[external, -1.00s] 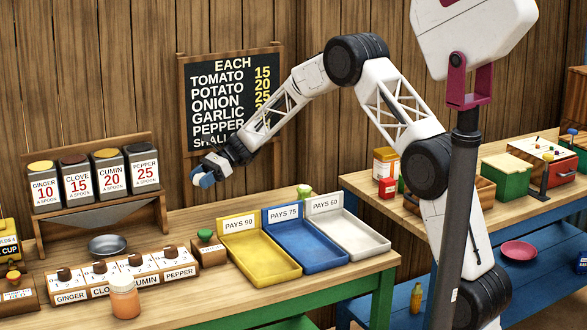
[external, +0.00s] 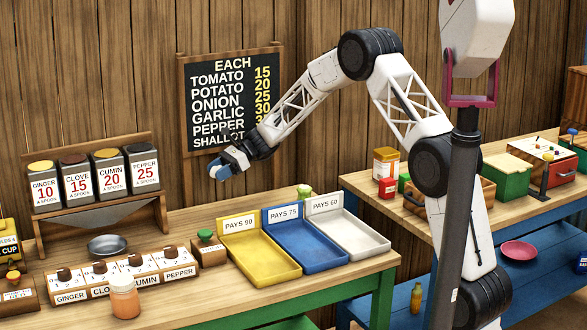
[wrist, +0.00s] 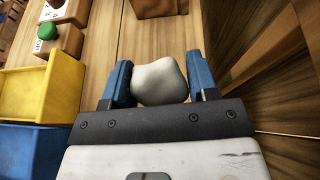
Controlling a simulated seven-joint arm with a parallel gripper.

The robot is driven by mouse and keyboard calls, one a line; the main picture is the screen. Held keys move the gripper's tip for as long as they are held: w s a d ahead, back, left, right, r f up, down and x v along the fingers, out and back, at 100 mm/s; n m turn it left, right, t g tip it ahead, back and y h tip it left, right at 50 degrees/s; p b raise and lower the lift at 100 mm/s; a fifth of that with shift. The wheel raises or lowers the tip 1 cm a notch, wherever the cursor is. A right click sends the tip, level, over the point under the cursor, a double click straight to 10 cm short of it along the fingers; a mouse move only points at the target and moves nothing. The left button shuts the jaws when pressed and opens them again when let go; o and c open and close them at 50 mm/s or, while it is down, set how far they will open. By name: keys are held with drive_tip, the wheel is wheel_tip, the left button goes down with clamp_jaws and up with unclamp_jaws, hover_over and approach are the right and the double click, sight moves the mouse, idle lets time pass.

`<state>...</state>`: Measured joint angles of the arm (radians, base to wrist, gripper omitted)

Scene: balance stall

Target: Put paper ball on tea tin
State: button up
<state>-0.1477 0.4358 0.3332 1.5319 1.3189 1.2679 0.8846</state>
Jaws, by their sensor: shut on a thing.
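My gripper (external: 219,171) is in the air above the left table, in front of the price board. In the wrist view my gripper (wrist: 157,75) is shut on a whitish, rounded, lumpy paper ball (wrist: 160,82), held between its blue fingers. In the external view the ball cannot be made out at the fingers. A tin in white, red and yellow (external: 386,165) stands on the right table, well to the right of my gripper. It may be the tea tin, but its label is too small to read. Nothing is seen on its top.
Yellow (external: 258,258), blue (external: 296,247) and white (external: 350,234) trays lie on the left table. Spice tins (external: 78,184) stand on a rack at left. A wooden box (external: 477,190) and a green box (external: 505,178) are near the tin. The board (external: 190,110) hangs behind.

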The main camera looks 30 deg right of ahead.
drive_tip(key=s+d+r+m+t+h, duration=0.1)
drive_tip(key=d+m+t, duration=0.15)
drive_tip(key=d, duration=0.75)
drive_tip(key=s+d+r+m+t, duration=0.1)
drive_tip(key=d+r+m+t, duration=0.15)
drive_tip(key=d, duration=0.85)
drive_tip(key=s+d+r+m+t+h, duration=0.1)
drive_tip(key=s+d+m+t, duration=0.15)
drive_tip(key=d, duration=0.75)
drive_tip(key=s+d+m+t+h, duration=0.2)
drive_tip(key=s+d, duration=0.3)
drive_tip(key=d, duration=0.3)
drive_tip(key=s+d+m+t+h, duration=0.2)
drive_tip(key=s+d, duration=0.3)
drive_tip(key=d, duration=0.4)
drive_tip(key=s+d+r+m+t+h, duration=0.1)
drive_tip(key=s+d+m+t+h, duration=0.1)
drive_tip(key=s+d, duration=0.3)
drive_tip(key=d+m, duration=0.1)
drive_tip(key=d, duration=0.3)
drive_tip(key=shift+h, duration=0.3)
drive_tip(key=shift+r, duration=0.1)
hover_over(386, 151)
drive_tip(key=shift+f, duration=0.75)
drive_tip(key=shift+f, duration=1.75)
drive_tip(key=shift+f, duration=0.1)
